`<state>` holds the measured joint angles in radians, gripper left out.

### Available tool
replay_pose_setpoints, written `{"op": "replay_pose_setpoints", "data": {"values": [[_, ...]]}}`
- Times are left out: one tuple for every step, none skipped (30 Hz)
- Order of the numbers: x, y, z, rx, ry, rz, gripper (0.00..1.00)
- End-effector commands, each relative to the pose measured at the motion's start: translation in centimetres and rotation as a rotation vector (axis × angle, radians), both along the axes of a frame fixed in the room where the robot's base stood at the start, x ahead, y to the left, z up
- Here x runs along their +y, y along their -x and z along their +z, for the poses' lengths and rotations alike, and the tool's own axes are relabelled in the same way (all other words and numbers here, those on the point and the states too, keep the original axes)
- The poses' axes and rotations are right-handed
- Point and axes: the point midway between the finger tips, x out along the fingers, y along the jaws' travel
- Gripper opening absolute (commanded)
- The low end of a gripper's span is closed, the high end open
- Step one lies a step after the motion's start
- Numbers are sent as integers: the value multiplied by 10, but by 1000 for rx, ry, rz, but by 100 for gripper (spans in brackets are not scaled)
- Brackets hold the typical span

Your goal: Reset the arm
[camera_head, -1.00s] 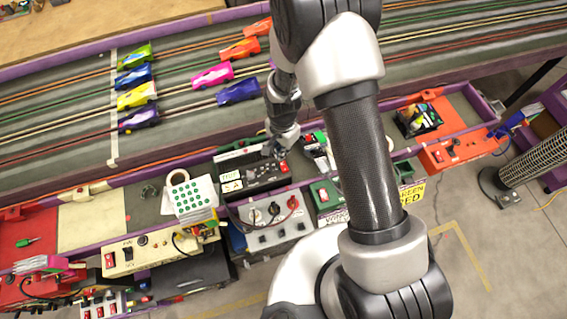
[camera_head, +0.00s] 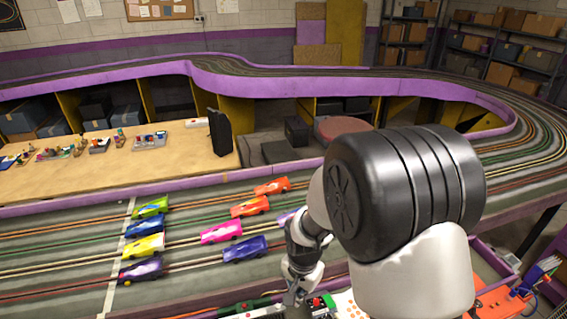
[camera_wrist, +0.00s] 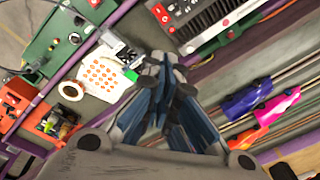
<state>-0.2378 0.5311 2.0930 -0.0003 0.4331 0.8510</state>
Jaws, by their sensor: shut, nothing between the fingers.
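My gripper (camera_wrist: 160,70) is shut with nothing between its fingers in the wrist view. It hangs over the near edge of the slot track, above the strip of control gear. In the head view my gripper (camera_head: 293,296) shows small and partly cut by my arm, near the bottom edge. My arm is bent, with its large black joint in front of the track at centre right.
Several slot cars stand on the track (camera_head: 60,238), including a blue car (camera_head: 246,249) and a pink car (camera_head: 221,232). A control box (camera_wrist: 205,22) and a sheet with orange dots (camera_wrist: 103,74) lie near my gripper. A wooden table (camera_head: 60,178) stands behind.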

Motion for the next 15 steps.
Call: {"op": "replay_pose_setpoints", "data": {"values": [[-8, 2, 30, -31, -2, 30, 0], [-12, 6, 45, -42, -1, 51, 0], [-18, 11, 64, -58, 1, 82, 0], [-23, 15, 78, -71, 3, 105, 0], [-28, 20, 91, -83, 6, 126, 0], [-34, 28, 108, -99, 10, 156, 0], [-38, 34, 121, -110, 14, 178, 0], [-43, 41, 132, -124, 18, 200, 0], [-49, 50, 147, -139, 23, 227, 0], [-53, 58, 158, -152, 29, 250, 0], [-57, 66, 167, -164, 35, 271, 0], [-63, 77, 179, -179, 43, 300, 0], [-66, 86, 188, -192, 49, 321, 0], [-70, 95, 196, -204, 57, 344, 0], [-75, 107, 205, -219, 67, 372, 0]]}}
